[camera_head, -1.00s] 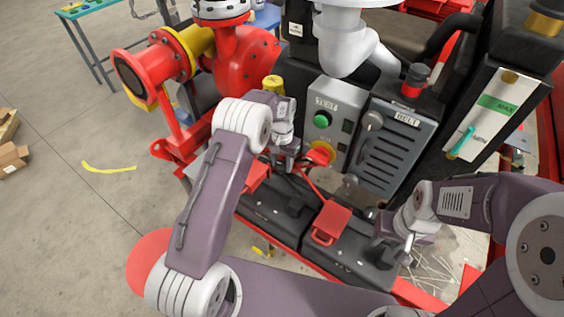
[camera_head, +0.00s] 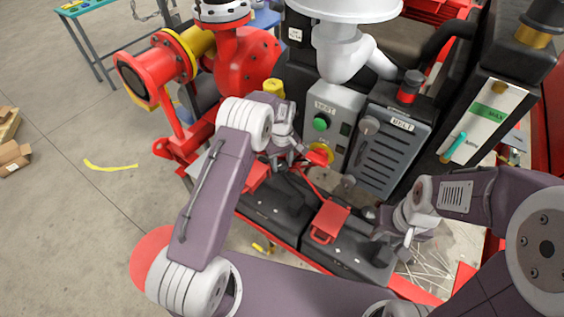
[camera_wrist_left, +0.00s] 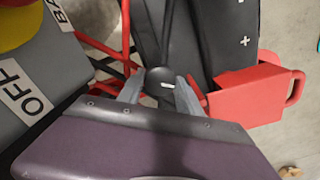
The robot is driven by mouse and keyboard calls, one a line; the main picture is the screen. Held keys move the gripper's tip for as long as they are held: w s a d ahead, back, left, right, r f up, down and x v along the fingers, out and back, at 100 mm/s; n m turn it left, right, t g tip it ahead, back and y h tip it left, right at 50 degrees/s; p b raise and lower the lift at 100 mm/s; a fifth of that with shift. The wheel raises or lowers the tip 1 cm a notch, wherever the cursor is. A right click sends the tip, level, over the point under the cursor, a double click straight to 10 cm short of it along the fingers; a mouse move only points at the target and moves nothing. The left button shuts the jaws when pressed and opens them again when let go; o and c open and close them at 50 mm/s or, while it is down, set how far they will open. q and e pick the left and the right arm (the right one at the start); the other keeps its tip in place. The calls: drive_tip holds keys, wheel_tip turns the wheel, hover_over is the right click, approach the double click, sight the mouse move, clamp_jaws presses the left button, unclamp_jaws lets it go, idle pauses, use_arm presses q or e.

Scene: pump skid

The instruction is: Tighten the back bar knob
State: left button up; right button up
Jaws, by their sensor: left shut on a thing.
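The back bar knob (camera_wrist_left: 162,84) is a round black knob with a short white mark on top, at the centre of the left wrist view. It sits on a dark bar (camera_wrist_left: 168,28) that runs across a black battery (camera_wrist_left: 225,35). My left gripper (camera_wrist_left: 160,92) has one finger on each side of the knob and is shut on it.
A grey panel with a green button (camera_head: 320,123) stands right behind the left gripper, with a vented box (camera_head: 393,150) marked BELT beside it. Red handles (camera_head: 329,221) and red cables lie near the batteries. Open floor (camera_head: 80,220) is on the left.

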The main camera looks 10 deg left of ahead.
use_arm(q)
drive_tip(key=n, duration=0.4)
drive_tip(key=shift+w+r+n, duration=0.1)
drive_tip(key=shift+n, duration=0.3)
idle(0.4)
drive_tip(key=o, duration=1.4)
drive_tip(key=shift+r+p, duration=0.1)
drive_tip(key=shift+p, duration=0.25)
